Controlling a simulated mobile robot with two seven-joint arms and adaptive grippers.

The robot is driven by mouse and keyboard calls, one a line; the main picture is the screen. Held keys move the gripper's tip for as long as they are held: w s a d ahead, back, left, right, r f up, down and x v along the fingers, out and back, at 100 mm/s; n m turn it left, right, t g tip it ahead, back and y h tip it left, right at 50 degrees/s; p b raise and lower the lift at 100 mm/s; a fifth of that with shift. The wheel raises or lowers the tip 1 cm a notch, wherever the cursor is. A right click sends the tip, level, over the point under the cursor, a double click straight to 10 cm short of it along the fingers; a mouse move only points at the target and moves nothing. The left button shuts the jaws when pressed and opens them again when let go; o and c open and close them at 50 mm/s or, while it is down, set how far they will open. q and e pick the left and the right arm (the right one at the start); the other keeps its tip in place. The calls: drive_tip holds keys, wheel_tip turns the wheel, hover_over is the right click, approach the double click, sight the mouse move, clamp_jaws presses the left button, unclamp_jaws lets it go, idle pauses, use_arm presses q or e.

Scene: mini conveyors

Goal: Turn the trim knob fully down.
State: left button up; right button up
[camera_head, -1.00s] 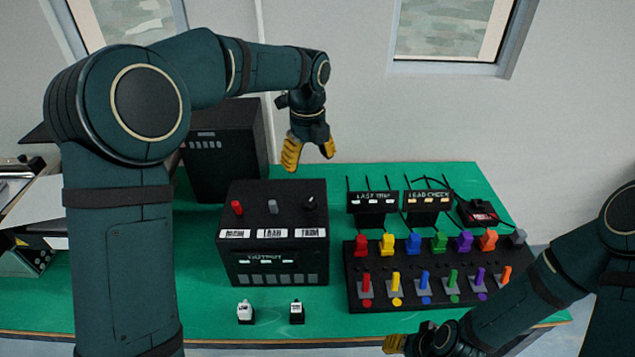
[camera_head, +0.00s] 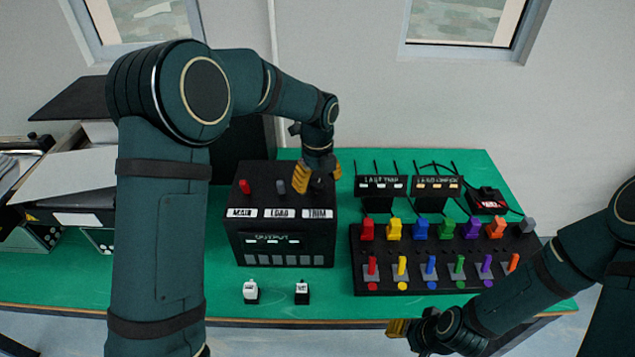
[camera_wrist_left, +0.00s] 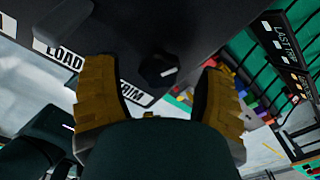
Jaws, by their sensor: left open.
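The trim knob (camera_wrist_left: 158,70) is a small black knob with a white pointer mark, on top of the black output box (camera_head: 280,223) beside the TRIM label (camera_head: 317,213). In the head view the knob is hidden behind my left gripper (camera_head: 317,178). In the left wrist view my left gripper (camera_wrist_left: 160,100) has its yellow fingers spread, one on either side of the knob. The fingers look apart from the knob. My right gripper (camera_head: 397,328) is low at the table's front edge, and I cannot tell its jaw state.
A red switch (camera_head: 244,186) and a grey switch (camera_head: 281,187) stand on the same box. The panel of coloured levers (camera_head: 440,262) is to the right. Two small labelled blocks (camera_head: 250,291) sit in front. Green table is bare between box and panel.

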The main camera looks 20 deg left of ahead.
use_arm(q)
drive_tip(key=shift+f, duration=0.35)
drive_tip(key=shift+c, duration=0.3)
drive_tip(key=c, duration=1.1)
